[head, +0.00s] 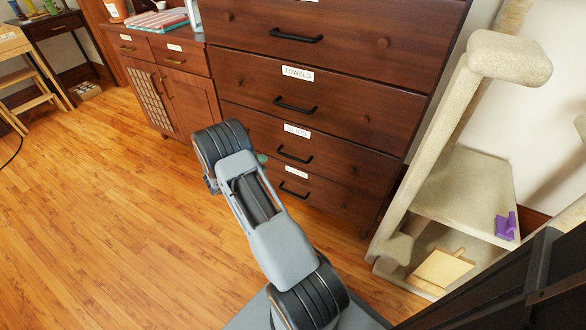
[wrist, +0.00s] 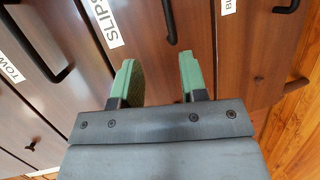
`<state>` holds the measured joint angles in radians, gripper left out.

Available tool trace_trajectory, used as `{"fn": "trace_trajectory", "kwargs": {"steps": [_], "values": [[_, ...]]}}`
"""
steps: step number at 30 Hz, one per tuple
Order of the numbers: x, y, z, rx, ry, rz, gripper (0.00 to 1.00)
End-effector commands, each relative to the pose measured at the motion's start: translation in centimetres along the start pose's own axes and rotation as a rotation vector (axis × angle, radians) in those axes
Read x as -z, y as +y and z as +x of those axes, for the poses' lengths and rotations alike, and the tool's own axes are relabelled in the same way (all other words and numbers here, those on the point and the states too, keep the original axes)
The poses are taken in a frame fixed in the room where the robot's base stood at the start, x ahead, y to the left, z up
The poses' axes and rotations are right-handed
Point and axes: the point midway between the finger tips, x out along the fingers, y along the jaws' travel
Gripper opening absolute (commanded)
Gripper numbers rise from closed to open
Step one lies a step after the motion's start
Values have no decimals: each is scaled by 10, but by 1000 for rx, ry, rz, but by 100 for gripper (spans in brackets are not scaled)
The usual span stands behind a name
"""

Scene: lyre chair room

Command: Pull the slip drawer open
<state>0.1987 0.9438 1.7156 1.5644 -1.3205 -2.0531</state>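The slip drawer (head: 335,160) is the dark wooden drawer labelled SLIPS, third down in the tall dresser in the head view, and it looks shut. Its black bar handle (head: 295,154) sits below the label (head: 297,130). In the wrist view the SLIPS label (wrist: 104,22) is at the top left and the handle (wrist: 169,18) shows beyond the fingertips, lined up with the gap between them. My gripper (wrist: 157,60) is open, with green fingers apart and nothing between them. In the head view my arm mostly hides it; a bit of green shows left of the handle.
A towels drawer (head: 255,82) is above and another labelled drawer (head: 300,193) below. A lower cabinet (head: 170,85) stands left. A beige cat tree (head: 465,190) stands close on the right. The wooden floor (head: 100,220) at left is clear.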

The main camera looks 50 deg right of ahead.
Motion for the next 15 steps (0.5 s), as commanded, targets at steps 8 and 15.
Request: {"fn": "trace_trajectory", "kwargs": {"steps": [8, 15], "values": [[-18, -18, 31, -35, -89, -73, 40], [-21, -17, 78, -35, -88, -71, 40]]}}
